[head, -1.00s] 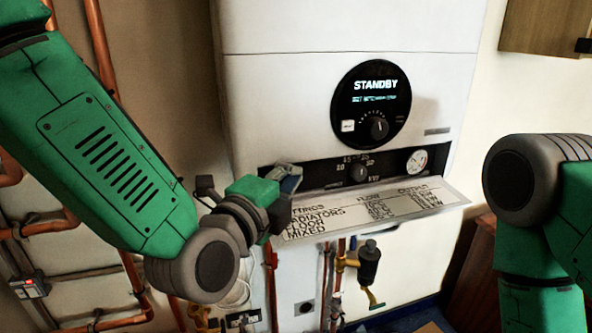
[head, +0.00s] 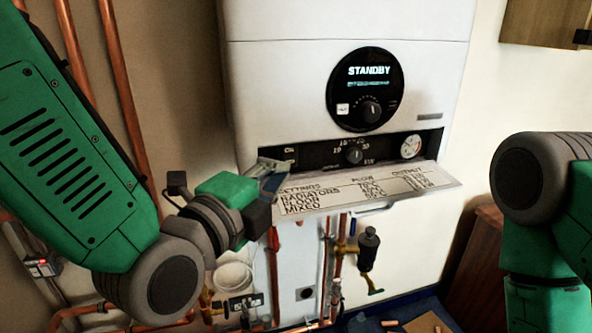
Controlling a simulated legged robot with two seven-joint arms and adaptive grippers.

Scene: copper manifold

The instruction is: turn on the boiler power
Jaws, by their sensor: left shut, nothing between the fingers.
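The white boiler (head: 350,25) fills the middle of the view. Its round black display (head: 366,88) reads STANDBY and has a knob and a small white button. Below it, a black control strip (head: 325,153) carries a dial, a round gauge at the right and a small labelled part at its left end, too small to read surely. A flap (head: 400,182) with a settings table hangs open under the strip. My left gripper (head: 271,172) is shut and empty, in front of the left end of the strip and flap. I cannot tell whether it touches. My right gripper is out of view.
My right arm stands at right.

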